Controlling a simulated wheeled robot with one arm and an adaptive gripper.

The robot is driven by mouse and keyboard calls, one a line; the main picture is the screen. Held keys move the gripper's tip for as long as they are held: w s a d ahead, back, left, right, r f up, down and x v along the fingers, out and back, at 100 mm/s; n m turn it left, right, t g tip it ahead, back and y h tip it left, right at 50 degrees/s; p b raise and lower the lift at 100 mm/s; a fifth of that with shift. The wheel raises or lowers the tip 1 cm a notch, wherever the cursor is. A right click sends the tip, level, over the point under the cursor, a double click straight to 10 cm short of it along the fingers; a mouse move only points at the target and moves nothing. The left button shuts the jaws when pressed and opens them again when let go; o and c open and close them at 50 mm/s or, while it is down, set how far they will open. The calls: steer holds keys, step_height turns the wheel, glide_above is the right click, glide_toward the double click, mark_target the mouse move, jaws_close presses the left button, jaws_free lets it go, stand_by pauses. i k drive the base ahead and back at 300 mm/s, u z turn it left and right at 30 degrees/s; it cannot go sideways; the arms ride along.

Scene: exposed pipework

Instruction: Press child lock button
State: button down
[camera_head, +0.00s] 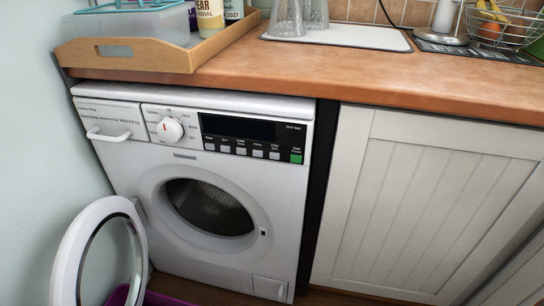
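A white front-loading washing machine (150,170) stands under the counter at the left. Its black control panel (250,132) has a dark display and a row of several small light buttons (241,150) below it. A green button (296,158) sits at the row's right end. The labels above the buttons are too small to read, so I cannot tell which one is the child lock. A white dial with a red mark (170,129) is left of the panel. The round door (72,262) is swung wide open to the left, showing the empty-looking drum (210,206). My gripper is not in view.
A wooden counter (360,72) overhangs the machine's top. A wooden tray (130,58) with a plastic box and bottles stands on it at the left. A white panelled cupboard (410,200) is at the right. Something purple (160,298) lies below the open door.

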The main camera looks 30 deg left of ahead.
mark_target(275, 155)
steer(key=k, duration=0.75)
steer(key=u, duration=2.55)
